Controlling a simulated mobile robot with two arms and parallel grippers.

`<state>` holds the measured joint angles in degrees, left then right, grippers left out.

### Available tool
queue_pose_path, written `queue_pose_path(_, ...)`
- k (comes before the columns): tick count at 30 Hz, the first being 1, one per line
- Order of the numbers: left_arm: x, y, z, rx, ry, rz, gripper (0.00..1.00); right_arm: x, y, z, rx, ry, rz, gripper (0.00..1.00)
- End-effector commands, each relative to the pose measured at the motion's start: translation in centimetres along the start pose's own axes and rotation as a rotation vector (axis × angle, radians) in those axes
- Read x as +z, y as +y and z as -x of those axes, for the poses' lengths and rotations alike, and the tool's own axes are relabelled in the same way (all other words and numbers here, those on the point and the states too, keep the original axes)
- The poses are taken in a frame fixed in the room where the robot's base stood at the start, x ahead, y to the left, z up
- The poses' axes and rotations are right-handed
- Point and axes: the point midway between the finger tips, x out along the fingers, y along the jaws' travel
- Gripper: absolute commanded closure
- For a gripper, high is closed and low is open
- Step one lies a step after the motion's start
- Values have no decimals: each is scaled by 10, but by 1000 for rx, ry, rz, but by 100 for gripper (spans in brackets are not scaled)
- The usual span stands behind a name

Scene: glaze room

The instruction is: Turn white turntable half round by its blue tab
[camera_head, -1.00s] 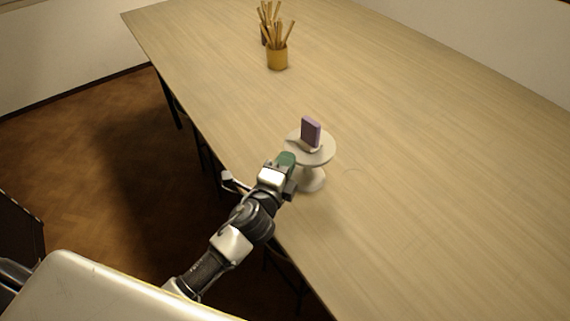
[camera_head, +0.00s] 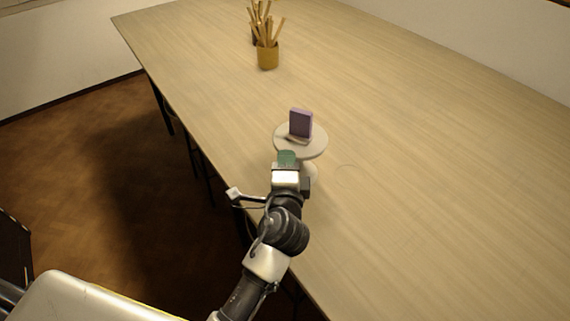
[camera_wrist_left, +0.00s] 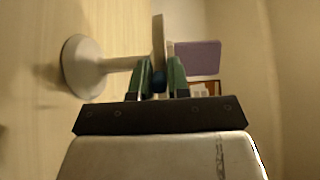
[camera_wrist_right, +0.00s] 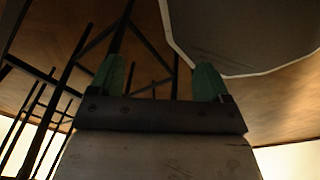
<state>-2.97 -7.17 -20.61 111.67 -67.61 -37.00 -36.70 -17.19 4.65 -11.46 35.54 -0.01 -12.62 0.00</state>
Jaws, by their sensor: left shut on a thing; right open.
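The white turntable (camera_head: 313,146) stands on the table near its left edge, with a round top on a pedestal. A purple block (camera_head: 301,123) stands upright on its top. My left gripper (camera_head: 287,158) is at the near rim of the turntable. In the left wrist view the left gripper (camera_wrist_left: 161,75) is shut on the blue tab (camera_wrist_left: 159,82), which shows between its green fingers; the turntable (camera_wrist_left: 84,67) appears sideways there. In the head view the tab is hidden by the gripper. My right gripper (camera_wrist_right: 160,82) is open and empty, away from the turntable.
Two pots of wooden sticks (camera_head: 267,56) stand at the far end of the table (camera_head: 420,180). The table right of the turntable is clear, with a faint ring mark. Dark metal legs (camera_wrist_right: 75,60) show in the right wrist view.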

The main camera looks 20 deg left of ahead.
Motion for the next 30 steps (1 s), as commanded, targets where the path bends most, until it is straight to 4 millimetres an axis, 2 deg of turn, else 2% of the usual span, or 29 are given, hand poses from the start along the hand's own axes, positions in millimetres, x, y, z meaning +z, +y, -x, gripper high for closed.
queue_pose_path(1,-1,8,1,16,-4,-4,100,0,0,-2,0,0,0,22)
queue_pose_path(16,-1,7,1,16,-14,-4,100,0,-2,-3,-3,1,-1,22)
queue_pose_path(17,-1,7,1,16,-14,-4,82,0,-2,-3,-3,1,-1,22)
queue_pose_path(21,-1,6,1,13,-14,-3,60,0,-2,-3,-3,1,-1,22)
queue_pose_path(30,0,2,0,5,-14,-1,60,0,-2,-2,-3,1,-1,22)
